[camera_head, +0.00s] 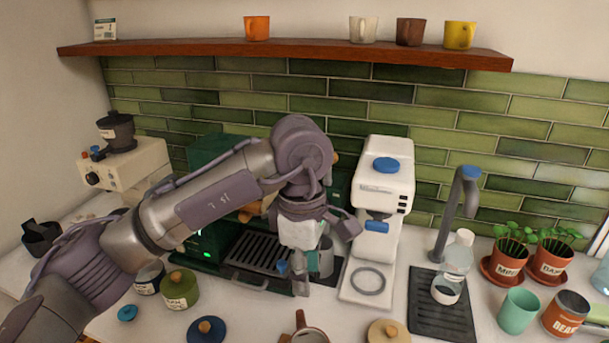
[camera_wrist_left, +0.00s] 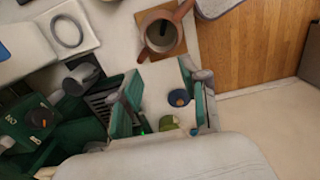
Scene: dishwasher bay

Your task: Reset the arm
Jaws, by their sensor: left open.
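My left arm reaches in from the left of the head view and bends down in front of the dark green coffee machine (camera_head: 205,215). My left gripper (camera_head: 293,274) hangs over the front of the machine's drip tray (camera_head: 255,253). In the left wrist view the two green fingers of the left gripper (camera_wrist_left: 166,106) stand apart, with nothing held between them. A grey metal cup (camera_head: 326,257) is just right of the gripper; it also shows in the wrist view (camera_wrist_left: 80,78). The arm hides much of the machine's front. My right gripper is not in view.
A white machine (camera_head: 383,190) stands right of the green one. Near the front edge are a green jar (camera_head: 180,290), a blue lid (camera_head: 207,330) and a brown pot (camera_wrist_left: 160,35). A tap (camera_head: 457,210), potted plants (camera_head: 510,257) and cups crowd the right. A shelf (camera_head: 290,50) holds several mugs.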

